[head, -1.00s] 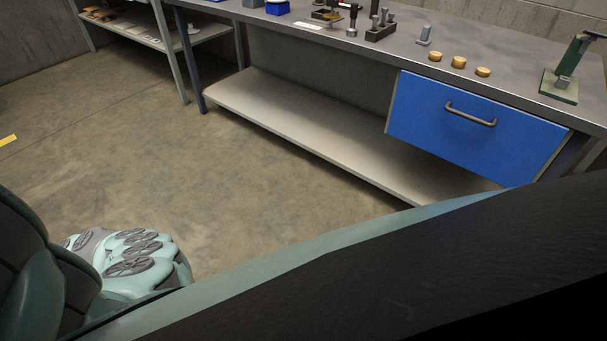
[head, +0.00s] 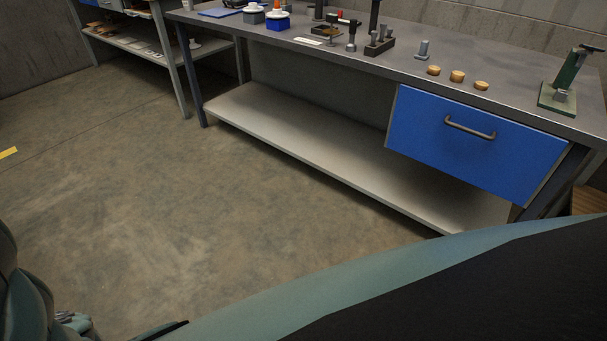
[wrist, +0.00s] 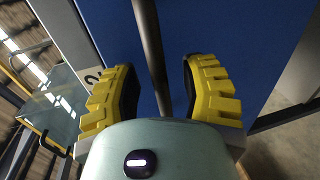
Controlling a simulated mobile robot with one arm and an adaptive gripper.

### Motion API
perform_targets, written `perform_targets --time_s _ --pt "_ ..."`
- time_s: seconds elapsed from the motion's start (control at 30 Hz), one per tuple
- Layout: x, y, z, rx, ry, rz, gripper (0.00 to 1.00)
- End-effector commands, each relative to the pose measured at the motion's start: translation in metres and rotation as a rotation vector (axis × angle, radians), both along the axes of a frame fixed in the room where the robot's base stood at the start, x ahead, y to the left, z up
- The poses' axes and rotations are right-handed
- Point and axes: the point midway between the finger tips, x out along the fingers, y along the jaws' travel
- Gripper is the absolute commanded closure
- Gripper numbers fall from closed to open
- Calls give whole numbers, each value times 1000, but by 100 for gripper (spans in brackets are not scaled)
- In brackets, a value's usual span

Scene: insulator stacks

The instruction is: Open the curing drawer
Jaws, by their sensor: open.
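In the wrist view my gripper (wrist: 158,85) is open, its two yellow-padded fingers spread on either side of a dark bar handle (wrist: 148,45). The bar runs between the fingers, with a gap on both sides. Behind it is a blue front panel (wrist: 225,30). In the head view a blue drawer (head: 425,140) with a dark handle (head: 470,127) hangs under the right part of the workbench and looks shut. No gripper shows at that drawer, and I cannot tell whether the wrist view's blue panel is the same one.
The grey workbench (head: 510,85) carries tan discs (head: 457,77), a green press (head: 566,82) and small tools. A pale lower shelf (head: 300,145) runs beneath. Open concrete floor (head: 130,210) lies at left.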

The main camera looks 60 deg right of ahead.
Motion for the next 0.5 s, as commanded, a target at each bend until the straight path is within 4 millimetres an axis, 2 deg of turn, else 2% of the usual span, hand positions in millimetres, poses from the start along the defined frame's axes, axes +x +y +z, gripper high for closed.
perform_targets --time_s 0.23,0.27,0.5 --pt "0 1 0 -1 0 1 57" --pt "0 1 0 -1 -1 1 51" --pt "0 1 0 -1 0 0 76"
